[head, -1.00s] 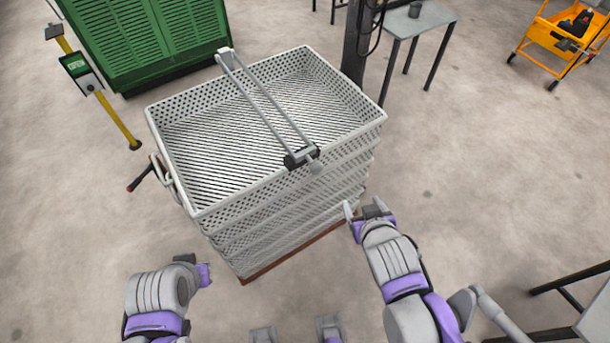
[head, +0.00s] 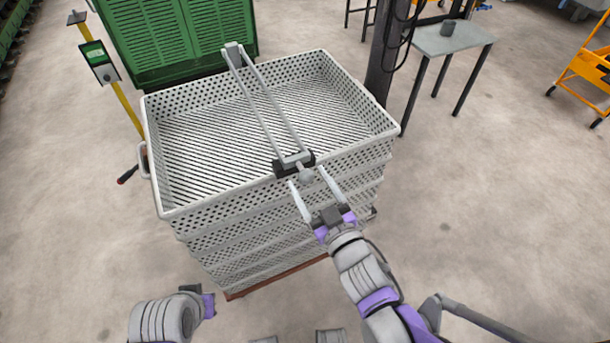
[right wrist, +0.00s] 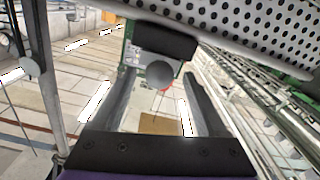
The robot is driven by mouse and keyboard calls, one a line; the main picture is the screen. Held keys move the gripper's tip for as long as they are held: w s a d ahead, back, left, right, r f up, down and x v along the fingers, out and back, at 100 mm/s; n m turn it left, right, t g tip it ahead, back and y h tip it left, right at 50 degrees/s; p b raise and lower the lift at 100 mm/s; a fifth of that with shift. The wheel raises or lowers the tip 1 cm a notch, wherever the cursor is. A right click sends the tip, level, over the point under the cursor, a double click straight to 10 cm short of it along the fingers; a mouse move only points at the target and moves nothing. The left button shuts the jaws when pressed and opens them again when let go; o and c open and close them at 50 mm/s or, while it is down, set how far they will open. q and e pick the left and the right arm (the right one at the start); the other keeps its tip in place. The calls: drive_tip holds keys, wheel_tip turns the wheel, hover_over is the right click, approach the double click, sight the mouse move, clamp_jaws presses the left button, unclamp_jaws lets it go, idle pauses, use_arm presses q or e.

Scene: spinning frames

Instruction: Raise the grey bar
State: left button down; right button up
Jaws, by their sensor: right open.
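The grey bar (head: 262,103), a pair of thin parallel rails, lies across the top of a white perforated crate (head: 180,207). Its near end has a black block on the crate's front rim and a round grey knob (head: 306,177) sticking out toward me. My right gripper (head: 306,176) is open, with one finger on each side of the knob. In the right wrist view the knob (right wrist: 160,74) shows between the fingertips, below the black block (right wrist: 160,40); contact cannot be told. My left gripper (head: 205,302) is low at the left, apart from the crate; its fingers are not clear.
The crate is a tall stack on a reddish-brown base. A green cabinet (head: 180,40) stands behind it and a yellow post (head: 127,105) at left. A dark column (head: 388,50) and small grey table (head: 450,40) stand behind right.

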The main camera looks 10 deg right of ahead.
drive_tip(key=shift+x, duration=1.35)
clamp_jaws()
idle(0.4)
